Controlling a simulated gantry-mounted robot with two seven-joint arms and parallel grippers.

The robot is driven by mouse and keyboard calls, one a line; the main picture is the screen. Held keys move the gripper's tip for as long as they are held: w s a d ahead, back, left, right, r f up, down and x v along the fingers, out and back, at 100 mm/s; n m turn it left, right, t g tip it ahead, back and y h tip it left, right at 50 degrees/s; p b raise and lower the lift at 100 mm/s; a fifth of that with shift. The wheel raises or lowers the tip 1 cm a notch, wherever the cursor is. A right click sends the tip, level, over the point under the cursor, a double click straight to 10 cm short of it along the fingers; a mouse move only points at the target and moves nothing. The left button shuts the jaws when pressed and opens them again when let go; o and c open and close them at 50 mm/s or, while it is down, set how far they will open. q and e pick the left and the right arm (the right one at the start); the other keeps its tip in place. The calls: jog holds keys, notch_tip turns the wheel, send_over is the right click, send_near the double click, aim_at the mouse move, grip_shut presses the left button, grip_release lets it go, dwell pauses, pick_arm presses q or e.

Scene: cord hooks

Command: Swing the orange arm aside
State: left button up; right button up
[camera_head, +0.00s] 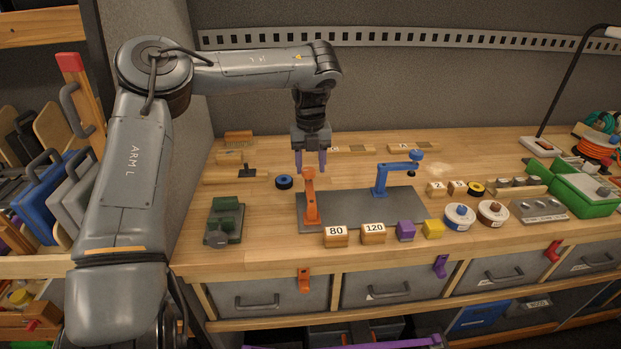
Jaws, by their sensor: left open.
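The orange arm (311,203) stands on the left part of a dark grey plate (350,209) on the workbench. Its upper end shows just below my left gripper (311,162). The left gripper points down with its two purple-grey fingers apart, so it is open and looks empty. I cannot tell whether a finger touches the orange arm. A blue arm (381,179) stands on the right part of the same plate, its horizontal bar reaching right to a blue knob. My right gripper is out of view.
Number blocks 80 (336,236) and 120 (373,233), a purple cube (405,230) and a yellow cube (433,229) line the plate's front. A blue ring (284,182) and a green device (225,220) lie left. Tape rolls and a green box (583,194) stand right.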

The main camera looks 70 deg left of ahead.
pick_arm(q)
notch_tip(320, 180, up, 2)
dwell(0.5)
